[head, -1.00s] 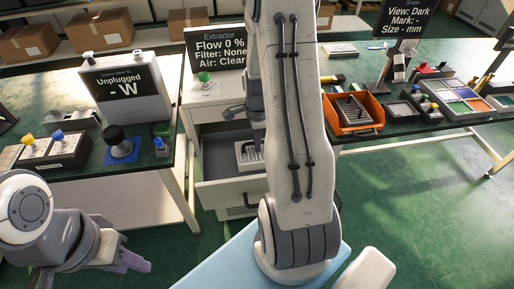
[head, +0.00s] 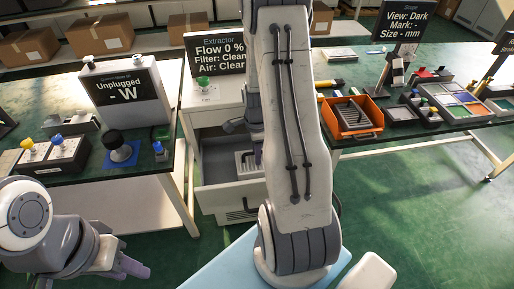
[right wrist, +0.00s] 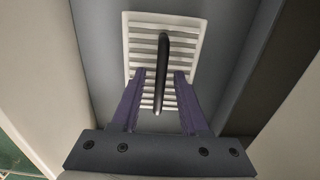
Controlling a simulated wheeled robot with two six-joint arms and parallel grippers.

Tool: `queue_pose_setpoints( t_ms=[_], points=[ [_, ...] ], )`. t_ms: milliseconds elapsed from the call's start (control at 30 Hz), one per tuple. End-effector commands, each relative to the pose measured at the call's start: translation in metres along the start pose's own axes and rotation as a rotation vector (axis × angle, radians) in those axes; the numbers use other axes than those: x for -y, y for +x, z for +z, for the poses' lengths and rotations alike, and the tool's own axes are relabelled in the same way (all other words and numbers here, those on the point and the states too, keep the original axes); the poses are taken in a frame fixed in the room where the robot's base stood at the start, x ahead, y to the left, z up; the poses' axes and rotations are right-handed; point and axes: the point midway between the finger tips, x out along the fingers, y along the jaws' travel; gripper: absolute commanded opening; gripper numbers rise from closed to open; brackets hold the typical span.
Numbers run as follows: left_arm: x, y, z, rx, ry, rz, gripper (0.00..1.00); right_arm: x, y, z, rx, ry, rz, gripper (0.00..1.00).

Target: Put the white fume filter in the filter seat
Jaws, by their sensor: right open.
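The white slotted fume filter (right wrist: 190,35) lies flat in the grey open drawer (right wrist: 225,30) of the extractor; it also shows in the head view (head: 243,161), partly hidden by my right arm. Its dark bar handle (right wrist: 162,60) stands up between the two fingers of my right gripper (right wrist: 160,73). Those fingers are apart, with a gap on each side of the handle. The extractor sign (head: 216,55) reads Flow 0 %, Filter: Clean, Air: Clear. The seat under the filter is hidden. My left gripper (head: 133,267) hangs at the lower left, away from the extractor; its finger gap is unclear.
The drawer walls stand close around my right gripper. A green knob (head: 204,82) is on the extractor top. The left bench holds an Unplugged sign (head: 121,92) and several knobs. An orange bin (head: 352,134) sits on the right bench. The floor in front is clear.

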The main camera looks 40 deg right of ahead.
Motion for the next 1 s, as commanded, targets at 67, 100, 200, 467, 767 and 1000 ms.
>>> queue_pose_setpoints(
  t_ms=[67,100,200,467,767,1000],
  points=[
    [0.0,-0.002,0.0,0.0,0.0,0.0,0.38,0.001,-0.007,0.0,0.0,0.0,-0.003,0.44],
    [0.0,-0.002,0.0,0.0,0.0,0.0,0.38,0.001,-0.011,0.0,0.0,0.0,-0.003,0.44],
    [0.0,-0.003,0.0,0.0,0.0,0.0,0.38,0.001,-0.029,0.0,0.0,0.0,-0.006,0.44],
    [0.0,-0.005,0.0,0.0,0.0,0.0,0.38,0.002,-0.086,0.0,0.0,0.0,-0.007,0.44],
    [-0.001,-0.006,0.0,0.0,0.0,0.0,0.38,0.0,-0.12,0.0,0.0,0.0,-0.002,0.44],
    [-0.001,-0.006,0.0,0.0,0.0,0.0,0.38,-0.002,-0.124,0.006,0.001,-0.035,-0.001,0.44]
  ],
)
